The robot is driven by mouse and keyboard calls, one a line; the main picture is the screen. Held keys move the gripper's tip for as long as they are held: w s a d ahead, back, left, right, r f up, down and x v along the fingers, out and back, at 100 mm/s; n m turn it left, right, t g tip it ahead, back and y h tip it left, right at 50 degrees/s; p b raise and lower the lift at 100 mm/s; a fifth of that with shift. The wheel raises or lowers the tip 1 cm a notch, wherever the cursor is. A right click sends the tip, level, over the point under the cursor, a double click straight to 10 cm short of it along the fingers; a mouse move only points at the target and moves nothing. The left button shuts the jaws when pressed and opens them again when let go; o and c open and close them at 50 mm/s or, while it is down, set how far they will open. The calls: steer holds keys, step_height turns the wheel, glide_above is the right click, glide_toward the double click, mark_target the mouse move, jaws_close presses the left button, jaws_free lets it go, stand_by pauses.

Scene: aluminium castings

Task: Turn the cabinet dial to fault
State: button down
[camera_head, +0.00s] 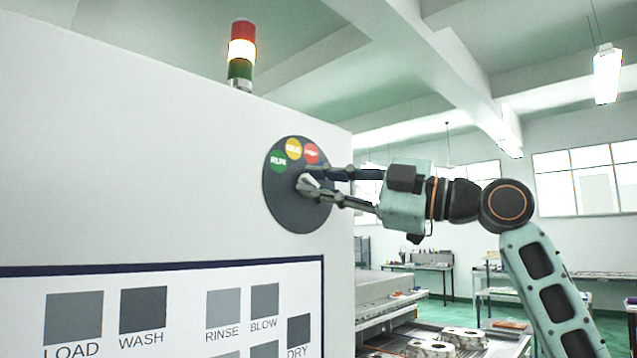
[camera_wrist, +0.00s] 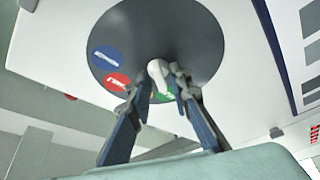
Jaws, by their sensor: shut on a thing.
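The dial is a dark round plate (camera_head: 285,205) on the white cabinet's face. It bears a green disc (camera_head: 278,161), a yellow disc (camera_head: 293,149) and a red disc (camera_head: 311,153); their lettering is too small to read surely. A small white knob (camera_wrist: 155,69) stands at the plate's middle. My gripper (camera_head: 305,179) reaches in from the right and is shut on the knob. In the wrist view, my gripper's fingers (camera_wrist: 163,82) lie on both sides of the knob and partly cover a green disc. Which disc the knob points at is unclear.
The white cabinet (camera_head: 150,170) fills the left side. A signal tower (camera_head: 242,55) stands on top, with its middle section bright. A panel with grey squares (camera_head: 74,318) is below the dial. Workbenches stand at the back right.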

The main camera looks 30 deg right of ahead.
steer(key=shift+f+b, duration=0.15)
steer(key=shift+b, duration=0.35)
steer(key=m+b, duration=0.1)
steer(key=m+t+b, duration=0.1)
steer(key=m+b, duration=0.1)
steer(key=b, duration=0.1)
steer(key=shift+f+t+h, duration=0.25)
steer(key=shift+t+h, duration=0.05)
steer(key=shift+t, duration=0.1)
steer(key=m+t+h+b, duration=0.1)
steer(key=m+b, duration=0.2)
steer(key=m, duration=0.1)
steer(key=m+t+h+b, duration=0.1)
steer(key=m+b, duration=0.2)
steer(key=shift+r+m+t, duration=0.1)
steer(key=shift+m+t, duration=0.2)
steer(key=shift+m, duration=0.1)
steer(key=m+h+b, duration=0.1)
steer(key=m, duration=0.1)
steer(key=m+t+h, duration=0.1)
steer(key=m, duration=0.2)
steer(key=shift+a+r+h+b, duration=0.1)
steer(key=shift+r+h+b, duration=0.05)
steer(key=shift+h+b, duration=0.2)
steer(key=shift+s+r+m+t+h+b, duration=0.1)
steer(key=shift+m+t+h+b, duration=0.15)
steer(key=shift+m+h, duration=0.9)
steer(key=shift+r+m+t+h+b, duration=0.1)
steer(key=shift+m+t+h, duration=0.3)
steer(key=shift+m, duration=1.65)
